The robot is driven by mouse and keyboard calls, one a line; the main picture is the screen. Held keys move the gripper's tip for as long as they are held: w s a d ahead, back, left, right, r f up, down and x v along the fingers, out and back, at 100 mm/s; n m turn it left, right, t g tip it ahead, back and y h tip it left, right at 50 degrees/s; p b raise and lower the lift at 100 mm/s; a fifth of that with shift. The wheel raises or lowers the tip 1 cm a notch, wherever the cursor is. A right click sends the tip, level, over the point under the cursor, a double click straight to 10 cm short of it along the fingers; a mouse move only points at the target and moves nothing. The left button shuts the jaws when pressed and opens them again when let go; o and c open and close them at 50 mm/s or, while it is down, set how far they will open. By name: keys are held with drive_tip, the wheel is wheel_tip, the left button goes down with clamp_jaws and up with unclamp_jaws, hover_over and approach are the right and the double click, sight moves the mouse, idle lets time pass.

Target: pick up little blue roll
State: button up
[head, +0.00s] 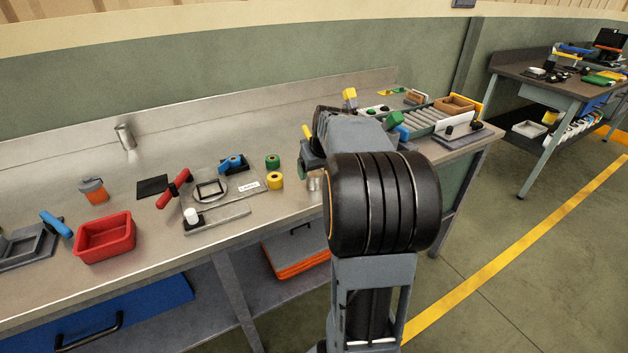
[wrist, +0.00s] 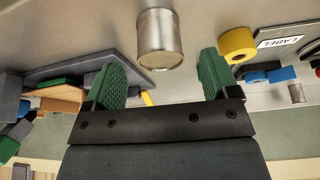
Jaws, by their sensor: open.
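A small blue item (head: 232,163) with dark parts lies near the back of the bench; I cannot tell for sure that it is the blue roll. Small blue shapes also show right of my gripper in the wrist view (wrist: 282,75). A green roll (head: 272,161) and a yellow roll (head: 275,180) stand to its right; the yellow one also shows in the wrist view (wrist: 237,43). My gripper (wrist: 165,77) is open, its green pads apart and nothing held. A metal can (wrist: 160,38) stands just beyond the fingertips. My arm hides much of the gripper in the head view.
A label plate (head: 249,185), a round fixture (head: 208,190) and a red-handled tool (head: 174,188) lie left of the rolls. A red bin (head: 105,238) stands at the front left. A roller rack (head: 428,121) with trays fills the right end of the bench.

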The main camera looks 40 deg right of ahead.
sight(316, 174)
drive_tip(key=shift+x, duration=2.4)
drive_tip(key=shift+s, duration=0.1)
drive_tip(key=c, duration=1)
